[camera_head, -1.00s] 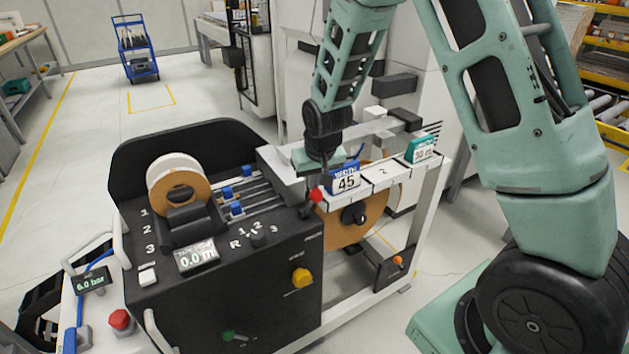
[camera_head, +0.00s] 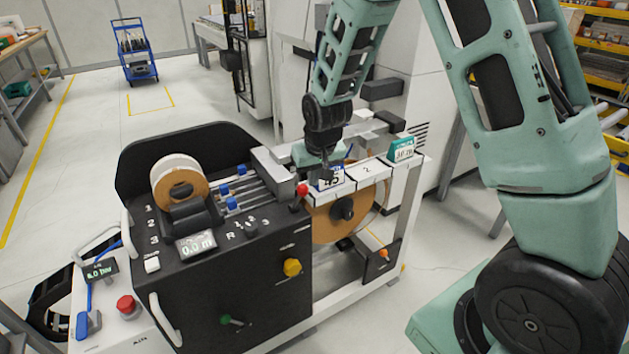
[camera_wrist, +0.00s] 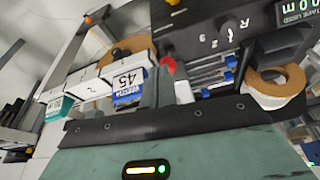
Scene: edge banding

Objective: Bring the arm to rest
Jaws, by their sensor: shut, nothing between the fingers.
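My gripper (camera_head: 324,170) hangs from my teal arm, pointing down over the front rail of the black edge-banding machine (camera_head: 255,300). Its fingers are shut with nothing held. In the head view they partly cover the blue-framed card marked 45 (camera_head: 331,181), just in front of it from this viewpoint; I cannot tell whether they touch it. The wrist view shows the card (camera_wrist: 127,84) upside down, close beyond the gripper's dark edge. A red knob (camera_head: 302,189) sits left of the card and shows in the wrist view (camera_wrist: 168,64).
A tape roll (camera_head: 180,183) stands on the machine's left, and a larger roll (camera_head: 330,222) hangs below the rail. A teal card (camera_head: 402,149) stands at the rail's right end. White cabinets (camera_head: 430,100) rise behind. Open floor (camera_head: 70,190) lies left.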

